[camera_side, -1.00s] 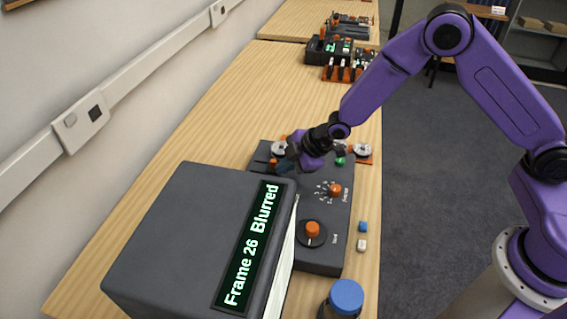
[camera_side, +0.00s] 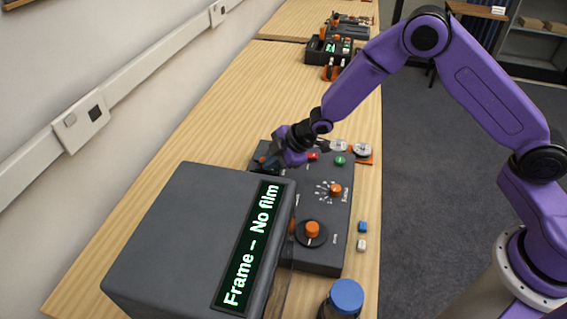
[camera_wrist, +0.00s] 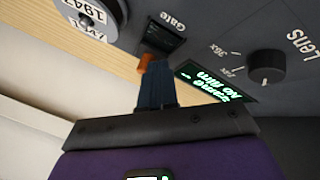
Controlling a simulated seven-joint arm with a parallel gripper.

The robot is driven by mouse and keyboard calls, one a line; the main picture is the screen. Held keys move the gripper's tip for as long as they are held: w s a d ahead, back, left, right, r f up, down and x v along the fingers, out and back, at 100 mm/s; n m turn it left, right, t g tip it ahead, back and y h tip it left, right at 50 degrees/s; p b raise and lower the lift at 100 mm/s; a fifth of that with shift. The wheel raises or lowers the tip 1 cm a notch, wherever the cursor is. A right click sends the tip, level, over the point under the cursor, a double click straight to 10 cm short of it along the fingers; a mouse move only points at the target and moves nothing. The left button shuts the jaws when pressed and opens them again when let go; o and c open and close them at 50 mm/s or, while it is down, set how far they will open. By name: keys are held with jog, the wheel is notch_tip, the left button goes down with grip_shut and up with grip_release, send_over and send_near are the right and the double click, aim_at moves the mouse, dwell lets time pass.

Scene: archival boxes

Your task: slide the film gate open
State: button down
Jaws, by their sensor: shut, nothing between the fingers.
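The film reader's control panel (camera_side: 318,190) lies on the wooden bench. In the wrist view the word "Gate" stands beside a dark slot (camera_wrist: 165,40), with an orange slider knob (camera_wrist: 147,62) at its near end. My gripper (camera_wrist: 156,64) has its blue fingers together with nothing between them. The fingertips are right at the orange knob; whether they touch it I cannot tell. In the side view my gripper (camera_side: 272,163) is low over the panel's far left corner and hides much of the gate. The display (camera_side: 250,245) reads "Frame – No film".
The grey display housing (camera_side: 190,220) stands close in front of my gripper. The panel also carries a lens knob (camera_wrist: 266,66), an orange dial (camera_side: 312,229), and red and green buttons (camera_side: 340,160). A reel (camera_wrist: 90,15) is nearby. A blue-capped jar (camera_side: 346,296) stands at the front.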

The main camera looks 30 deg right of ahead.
jog(key=shift+w+a, duration=0.45)
jog(key=shift+a, duration=0.05)
jog(key=shift+s, duration=1.6)
jog(key=v, duration=1)
jog(key=shift+s, duration=0.4)
jog(key=s+d+r+m+g+h, duration=0.1)
jog(key=s+d, duration=0.4)
jog(key=s, duration=0.5)
jog(key=s+d+r+m+g+h, duration=0.1)
jog(key=s+d+r, duration=0.4)
jog(key=s, duration=0.5)
jog(key=s+d+r+m+g+h, duration=0.2)
jog(key=s+d, duration=0.3)
jog(key=s, duration=0.5)
jog(key=shift+s+r+g, duration=0.4)
jog(key=shift+r+g, duration=0.35)
jog(key=shift+g, duration=0.05)
